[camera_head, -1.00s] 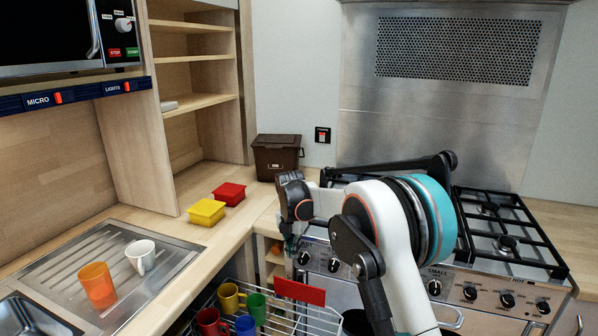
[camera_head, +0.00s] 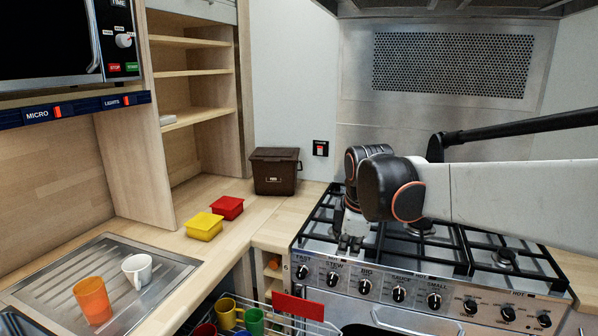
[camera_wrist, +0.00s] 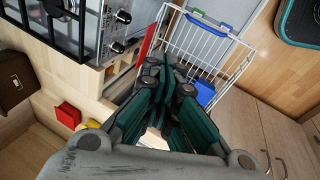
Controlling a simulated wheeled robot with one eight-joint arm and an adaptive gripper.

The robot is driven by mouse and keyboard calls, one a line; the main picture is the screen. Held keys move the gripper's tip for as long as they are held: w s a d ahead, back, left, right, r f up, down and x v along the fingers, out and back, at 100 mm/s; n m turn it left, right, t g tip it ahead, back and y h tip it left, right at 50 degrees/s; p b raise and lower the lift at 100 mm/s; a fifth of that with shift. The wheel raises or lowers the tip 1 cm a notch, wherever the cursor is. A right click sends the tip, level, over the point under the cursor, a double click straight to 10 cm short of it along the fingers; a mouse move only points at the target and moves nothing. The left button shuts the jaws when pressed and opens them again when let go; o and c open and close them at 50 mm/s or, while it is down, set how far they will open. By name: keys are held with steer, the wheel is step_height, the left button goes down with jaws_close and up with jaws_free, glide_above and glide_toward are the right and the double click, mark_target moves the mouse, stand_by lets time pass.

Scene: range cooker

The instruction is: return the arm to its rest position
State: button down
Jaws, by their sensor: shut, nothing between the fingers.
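My gripper (camera_head: 350,243) hangs in front of the hob's left burner area in the head view, at the end of my white and dark arm, which reaches in from the right. In the wrist view the green-lined fingers (camera_wrist: 168,75) are together, with nothing seen between them. The cooker (camera_head: 395,285) stands below and behind the gripper, with its row of black knobs on the front. I cannot tell how far the gripper is above the hob.
A wire rack (camera_wrist: 207,50) holds mugs, including a yellow one (camera_head: 227,312), at the lower middle. A brown bin (camera_head: 275,172), red box (camera_head: 227,207) and yellow box (camera_head: 203,226) stand on the counter left of the hob. An orange cup (camera_head: 92,299) and white mug (camera_head: 137,270) stand on the drainer.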

steer(key=s+d+f+m+t, duration=0.1)
steer(key=s+d+f+m, duration=0.1)
steer(key=s+d+m, duration=0.2)
steer(key=s+d+f+m+t, duration=0.2)
steer(key=s+d+m, duration=0.2)
steer(key=s+m, duration=0.7)
steer(key=s, duration=1)
steer(key=shift+s+d+f+m, duration=0.2)
steer(key=shift+d+m, duration=0.05)
steer(key=shift+m, duration=0.05)
